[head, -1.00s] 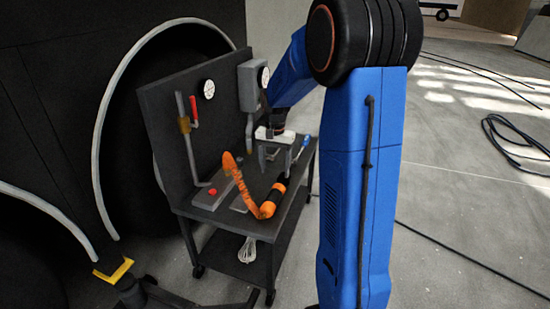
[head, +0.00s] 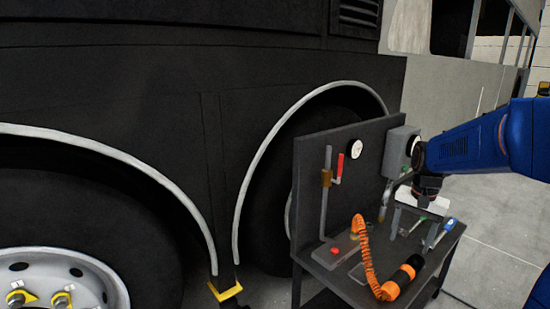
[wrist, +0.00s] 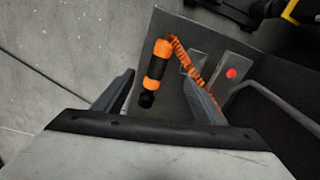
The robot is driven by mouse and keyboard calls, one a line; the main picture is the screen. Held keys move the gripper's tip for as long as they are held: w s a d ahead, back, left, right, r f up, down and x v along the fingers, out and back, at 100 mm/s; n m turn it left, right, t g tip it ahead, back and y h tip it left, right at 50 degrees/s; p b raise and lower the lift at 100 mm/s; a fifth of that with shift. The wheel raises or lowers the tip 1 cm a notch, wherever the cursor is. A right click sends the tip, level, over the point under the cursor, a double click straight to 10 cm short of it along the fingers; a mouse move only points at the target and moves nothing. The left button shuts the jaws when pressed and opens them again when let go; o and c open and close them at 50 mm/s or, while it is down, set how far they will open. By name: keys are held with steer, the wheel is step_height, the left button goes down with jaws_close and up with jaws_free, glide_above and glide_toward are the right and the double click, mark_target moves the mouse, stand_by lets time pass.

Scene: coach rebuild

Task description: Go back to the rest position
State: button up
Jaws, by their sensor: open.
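My gripper (head: 411,222) hangs at the end of my blue arm, over the right part of the dark workshop cart (head: 352,290) in the head view. In the wrist view my gripper (wrist: 158,98) has its two grey fingers spread wide, with nothing held between them. An orange and black tool (head: 400,281) with a coiled orange hose (head: 366,258) lies on the cart top, left of and nearer than my gripper. The tool also shows in the wrist view (wrist: 157,66), beyond the fingers and apart from them.
The cart's back panel (head: 310,180) carries a gauge (head: 355,149), a red-handled valve (head: 340,168) and a grey box (head: 397,150). A blue-handled tool (head: 449,224) lies near my gripper. A dark coach (head: 200,70) with large wheels stands behind. Floor at right is open.

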steer(key=s+a+n+t, duration=0.2)
steer(key=s+a+n, duration=0.2)
steer(key=s, duration=0.8)
steer(key=s+a+n+t, duration=0.2)
steer(key=s+a+n, duration=0.2)
steer(key=s, duration=0.9)
steer(key=shift+a+r, duration=0.45)
steer(key=shift+a, duration=1.25)
